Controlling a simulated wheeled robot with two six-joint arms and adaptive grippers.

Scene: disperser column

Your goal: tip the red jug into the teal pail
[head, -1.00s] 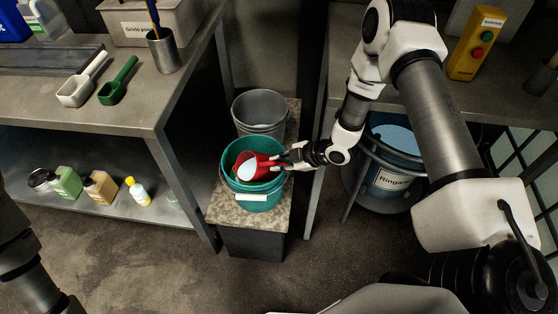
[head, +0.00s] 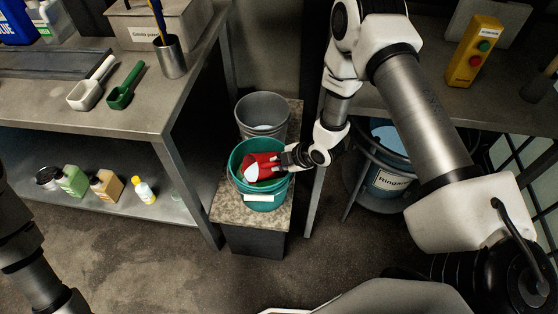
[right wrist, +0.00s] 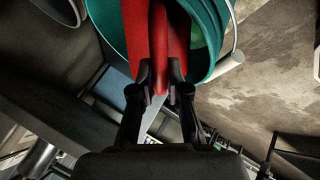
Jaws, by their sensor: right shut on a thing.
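The red jug (head: 264,160) is tipped over inside the mouth of the teal pail (head: 264,201), its pale opening facing down and left. I cannot tell whether anything is flowing from it. My right gripper (head: 291,158) is at the pail's right rim, shut on the jug's handle. In the right wrist view the fingers (right wrist: 160,80) close on the red handle of the jug (right wrist: 175,35), with the teal pail (right wrist: 208,20) behind it. The pail stands upright on a speckled ledge. Of my left arm only dark links show at the lower left; its gripper is out of view.
A grey bucket (head: 262,108) stands just behind the pail on the ledge (head: 225,205). A bench with scoops (head: 124,88) and a metal cup (head: 171,57) is at left, small bottles (head: 106,184) below it. A blue labelled drum (head: 390,180) stands at right.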

